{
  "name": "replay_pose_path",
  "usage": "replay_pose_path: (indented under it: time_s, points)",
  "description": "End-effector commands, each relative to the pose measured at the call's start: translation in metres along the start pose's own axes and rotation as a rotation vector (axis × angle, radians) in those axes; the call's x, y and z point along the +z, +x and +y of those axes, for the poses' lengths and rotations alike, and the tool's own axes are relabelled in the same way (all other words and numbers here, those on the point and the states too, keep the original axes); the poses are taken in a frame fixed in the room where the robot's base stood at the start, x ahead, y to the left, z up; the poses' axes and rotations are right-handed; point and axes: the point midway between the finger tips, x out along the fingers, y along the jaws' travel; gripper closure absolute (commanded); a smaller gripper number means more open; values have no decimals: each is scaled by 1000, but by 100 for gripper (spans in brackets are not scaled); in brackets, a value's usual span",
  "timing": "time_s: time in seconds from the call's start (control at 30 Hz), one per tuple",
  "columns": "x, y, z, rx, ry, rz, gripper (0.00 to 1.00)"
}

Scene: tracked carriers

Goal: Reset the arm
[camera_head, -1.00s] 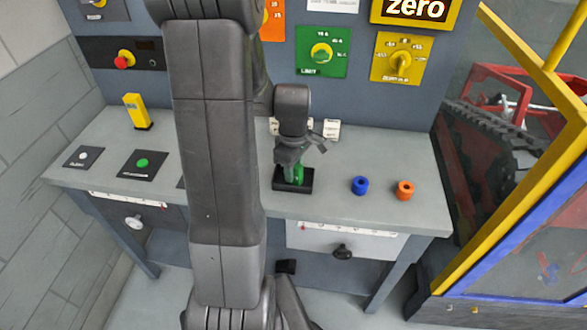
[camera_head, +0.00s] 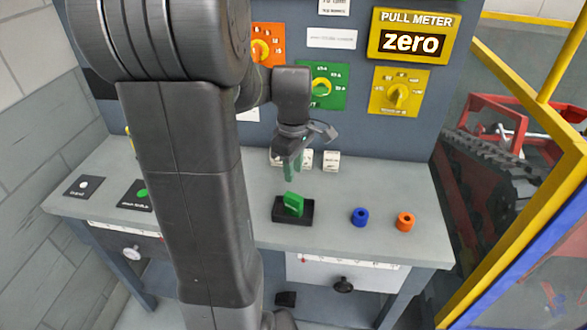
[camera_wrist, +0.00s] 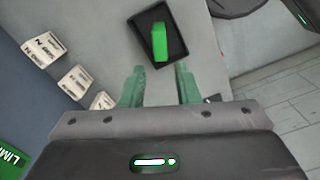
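My gripper (camera_head: 291,168) is above the grey bench, up and behind a green block (camera_head: 293,204) that stands in a black tray (camera_head: 279,216). In the wrist view my gripper's two green fingers (camera_wrist: 159,88) are spread apart with nothing between them. The green block (camera_wrist: 160,44) lies beyond the fingertips, inside the black tray (camera_wrist: 173,28), apart from the gripper. My arm covers the left middle of the head view.
The bench (camera_head: 392,177) carries a blue ring (camera_head: 360,217), an orange ring (camera_head: 405,222) and white labelled blocks (camera_head: 331,161). Behind stands a panel with green (camera_head: 325,86) and yellow (camera_head: 398,92) dials and a "zero" meter (camera_head: 414,40). A yellow-framed barrier (camera_head: 519,200) is at right.

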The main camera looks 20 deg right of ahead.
Motion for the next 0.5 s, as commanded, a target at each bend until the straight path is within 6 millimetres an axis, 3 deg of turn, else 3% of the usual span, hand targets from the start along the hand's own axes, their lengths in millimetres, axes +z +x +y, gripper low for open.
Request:
replay_pose_path:
  time_s: [0.27,0.5]
  points:
    - [0,15,0,-3,0,-1,71]
    - [0,60,-1,-5,0,-3,71]
